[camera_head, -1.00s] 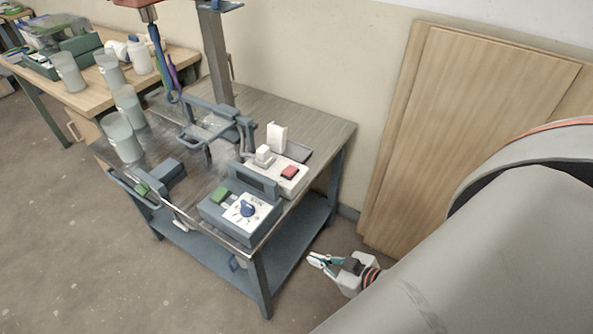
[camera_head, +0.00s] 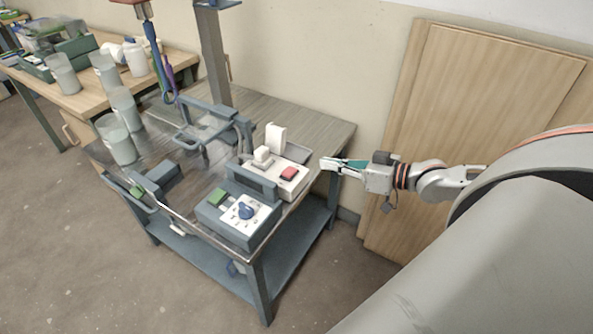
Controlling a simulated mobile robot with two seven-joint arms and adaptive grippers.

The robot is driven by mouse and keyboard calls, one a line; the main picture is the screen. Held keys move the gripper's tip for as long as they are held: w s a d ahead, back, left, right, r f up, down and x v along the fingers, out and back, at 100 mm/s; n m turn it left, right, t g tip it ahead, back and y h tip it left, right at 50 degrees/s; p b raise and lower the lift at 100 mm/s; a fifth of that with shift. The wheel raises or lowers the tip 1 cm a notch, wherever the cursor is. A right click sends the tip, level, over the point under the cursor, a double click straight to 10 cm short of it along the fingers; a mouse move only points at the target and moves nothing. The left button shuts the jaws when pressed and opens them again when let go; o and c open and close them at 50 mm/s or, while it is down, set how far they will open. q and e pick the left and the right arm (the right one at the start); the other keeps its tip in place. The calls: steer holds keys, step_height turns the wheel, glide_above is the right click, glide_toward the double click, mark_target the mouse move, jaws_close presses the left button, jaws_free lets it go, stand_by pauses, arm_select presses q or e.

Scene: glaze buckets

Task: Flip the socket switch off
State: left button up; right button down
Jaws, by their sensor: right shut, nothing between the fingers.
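The white socket box (camera_head: 297,186) sits on the dark metal table near its right edge. Its red switch (camera_head: 289,173) is on the top at the right, and a white plug (camera_head: 262,155) stands in it at the left. My right gripper (camera_head: 326,164) is shut and empty. In the picture it is to the right of the red switch, apart from it, by the table's right edge. Its fingers point left toward the box. My left gripper is not in view.
A control box with a blue knob (camera_head: 246,211) and a green button (camera_head: 217,196) stands in front of the socket box. A white block (camera_head: 276,138) stands behind it. Translucent buckets (camera_head: 116,139) stand at the table's left. A wooden panel (camera_head: 470,110) leans on the wall.

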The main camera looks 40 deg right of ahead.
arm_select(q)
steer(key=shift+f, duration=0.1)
arm_select(e)
steer(key=b, duration=0.5)
glide_above(297, 180)
steer(key=f, duration=0.2)
steer(key=shift+w+d+f, duration=0.3)
steer(key=shift+f, duration=0.05)
steer(key=f, duration=0.2)
steer(key=shift+s+a+f+b, duration=0.15)
steer(key=shift+a+f+b, duration=0.05)
steer(key=shift+f+b, duration=0.2)
steer(key=shift+a+f, duration=0.1)
steer(key=shift+f, duration=0.4)
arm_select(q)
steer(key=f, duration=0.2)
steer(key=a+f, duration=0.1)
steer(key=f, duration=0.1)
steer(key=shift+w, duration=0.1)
